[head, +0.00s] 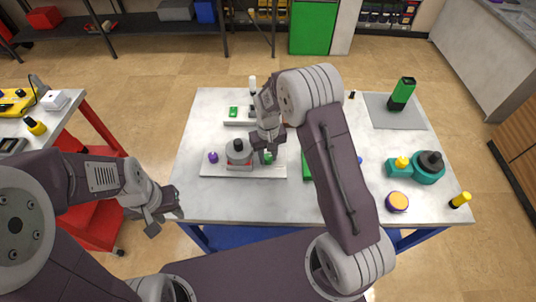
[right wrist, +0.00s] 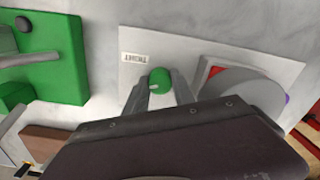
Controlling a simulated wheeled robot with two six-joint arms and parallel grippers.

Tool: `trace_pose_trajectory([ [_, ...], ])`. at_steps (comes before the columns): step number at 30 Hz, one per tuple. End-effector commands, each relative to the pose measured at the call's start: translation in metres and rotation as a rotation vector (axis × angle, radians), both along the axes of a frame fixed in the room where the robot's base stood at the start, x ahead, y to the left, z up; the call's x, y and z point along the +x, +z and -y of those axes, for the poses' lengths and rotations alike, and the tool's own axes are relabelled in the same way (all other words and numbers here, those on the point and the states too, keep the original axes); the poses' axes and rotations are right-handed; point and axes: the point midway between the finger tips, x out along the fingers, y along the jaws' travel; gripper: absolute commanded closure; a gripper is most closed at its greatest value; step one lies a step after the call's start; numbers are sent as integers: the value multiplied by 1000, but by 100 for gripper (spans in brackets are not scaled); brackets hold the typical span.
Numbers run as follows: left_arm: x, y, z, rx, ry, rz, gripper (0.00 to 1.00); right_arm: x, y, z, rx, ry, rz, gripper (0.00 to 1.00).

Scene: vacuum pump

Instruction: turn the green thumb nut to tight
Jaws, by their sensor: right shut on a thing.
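The green thumb nut (head: 268,158) sits on the white base plate (head: 215,170) beside the grey round pump body (head: 238,155). In the right wrist view the nut (right wrist: 159,80) has a pale mark on its side. A printed label reading TIGHT (right wrist: 136,57) is on the plate near it. My right gripper (head: 267,150) reaches down from above and is shut on the nut; its two fingers (right wrist: 161,92) stand on either side of it. My left gripper (head: 165,217) is open and empty off the table's front left corner.
A purple knob (head: 213,157) stands at the plate's left. A green block (head: 306,165) lies right of the plate, partly hidden by my right arm. A teal device (head: 428,170) and a green-and-black device (head: 402,93) stand at the right. The table's front strip is clear.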

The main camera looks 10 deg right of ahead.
Motion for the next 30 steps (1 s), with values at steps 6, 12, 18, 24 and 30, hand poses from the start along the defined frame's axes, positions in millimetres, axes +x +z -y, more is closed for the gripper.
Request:
trace_pose_trajectory([
  [6,0,5,0,0,0,0,64,1,2,0,0,-203,4,100],
  [12,0,8,0,0,0,0,64,1,2,0,0,-393,4,100],
  [18,0,11,0,0,0,0,64,1,2,0,1,-572,4,100],
  [24,0,13,0,0,0,0,64,2,2,0,1,-721,5,100],
  [30,0,14,0,0,0,0,64,2,2,0,2,-826,6,100],
])
